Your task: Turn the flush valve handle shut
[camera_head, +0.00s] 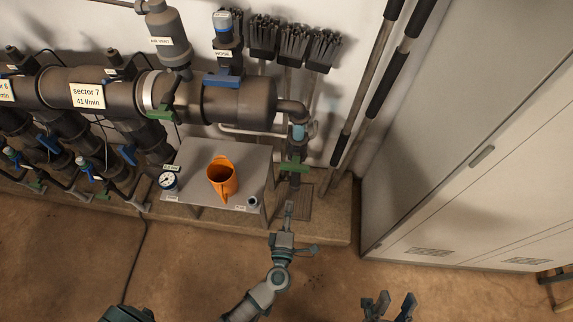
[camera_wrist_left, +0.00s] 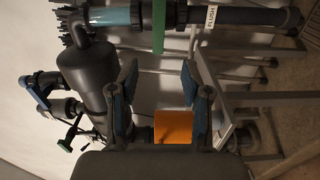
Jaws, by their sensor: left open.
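The flush valve's green handle (camera_head: 292,164) sits on the vertical pipe at the right end of the manifold and lies crosswise to that pipe. The handle also shows at the top of the left wrist view (camera_wrist_left: 159,28), beside a blue pipe section, with a FLUSH label (camera_wrist_left: 296,19) further along the pipe. My left gripper (camera_head: 289,208) is below the handle in the head view, apart from it. In the left wrist view its fingers (camera_wrist_left: 158,92) are spread with nothing gripped. My right gripper (camera_head: 394,304) is at the bottom edge, its fingers apart and empty.
A grey table (camera_head: 195,157) left of the valve holds an orange jug (camera_head: 221,178) and a gauge (camera_head: 168,181). Brushes (camera_head: 295,45) hang behind. Long poles (camera_head: 375,95) lean at the right, beside a large grey cabinet (camera_head: 470,140). Open floor lies in front.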

